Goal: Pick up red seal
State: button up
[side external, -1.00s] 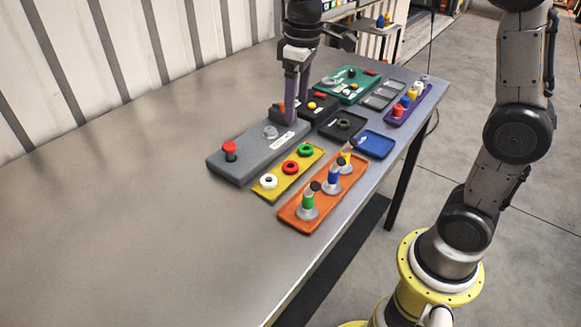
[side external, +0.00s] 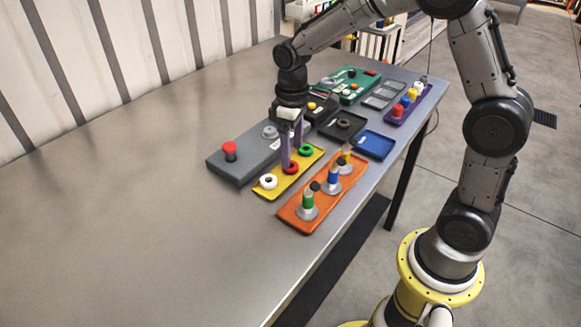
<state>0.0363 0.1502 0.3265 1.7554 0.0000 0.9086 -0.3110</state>
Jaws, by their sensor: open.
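The red seal (side external: 292,168) is a small ring lying in the yellow tray (side external: 263,193), between the white ring (side external: 268,181) and the green ring (side external: 306,150). My gripper (side external: 290,158) points down over the tray with its purple fingers apart. The nearer finger reaches down beside the red seal and hides part of its left side. I cannot tell whether the finger touches it. Nothing shows held between the fingers.
A grey block with a red button (side external: 229,150) stands left of the tray. An orange tray (side external: 293,220) with several upright fittings lies to the right. The table's left part is clear.

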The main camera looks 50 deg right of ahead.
aim_at(292, 165)
jog(key=shift+f, duration=2)
grip_shut()
jog(key=shift+r, duration=0.1)
